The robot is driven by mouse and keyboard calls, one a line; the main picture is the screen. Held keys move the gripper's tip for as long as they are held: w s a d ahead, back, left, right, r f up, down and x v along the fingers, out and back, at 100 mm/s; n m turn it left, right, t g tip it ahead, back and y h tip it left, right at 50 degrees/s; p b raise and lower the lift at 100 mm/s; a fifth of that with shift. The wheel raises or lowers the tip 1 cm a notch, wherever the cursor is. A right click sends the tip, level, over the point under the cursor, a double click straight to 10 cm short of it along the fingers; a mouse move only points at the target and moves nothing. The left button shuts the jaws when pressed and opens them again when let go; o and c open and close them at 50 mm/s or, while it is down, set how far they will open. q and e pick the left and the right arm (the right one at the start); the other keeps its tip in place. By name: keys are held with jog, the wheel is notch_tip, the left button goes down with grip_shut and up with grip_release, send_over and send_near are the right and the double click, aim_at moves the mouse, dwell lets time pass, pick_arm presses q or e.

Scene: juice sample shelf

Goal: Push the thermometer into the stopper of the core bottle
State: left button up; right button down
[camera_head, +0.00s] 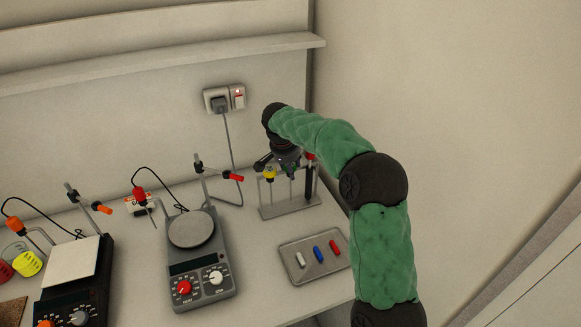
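My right gripper (280,168) is dark and points down over a small metal rack (290,210) at the back right of the counter. It hides part of the rack, and I cannot tell whether it is open or holds anything. A yellow-topped item (269,175) stands in the rack, left of the gripper. A red-topped item (311,156) shows at the rack's right. I cannot make out a bottle with a stopper. A red-handled probe (140,195) on a black cable hangs left of the middle hotplate; I cannot tell whether it is the thermometer. My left gripper is out of view.
A grey tray (285,247) holds a white, a blue and a red stick. A hotplate (200,278) with a round plate stands left of it. Another hotplate (72,262) is at the far left. A wall socket (218,100) with a cable is behind.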

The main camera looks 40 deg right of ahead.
jog(key=shift+w+d+r+p, duration=0.1)
jog(key=shift+r+p, duration=0.05)
jog(key=shift+r, duration=0.25)
jog(key=shift+w+d+r+p, duration=0.1)
jog(key=shift+r+p, duration=0.05)
jog(key=shift+r, duration=0.25)
jog(key=shift+a+f, duration=0.1)
jog(key=shift+r, duration=0.2)
notch_tip(320, 180, up, 13)
jog(key=p, duration=1)
jog(key=shift+f, duration=0.2)
dwell(2.2)
jog(key=shift+s, duration=0.1)
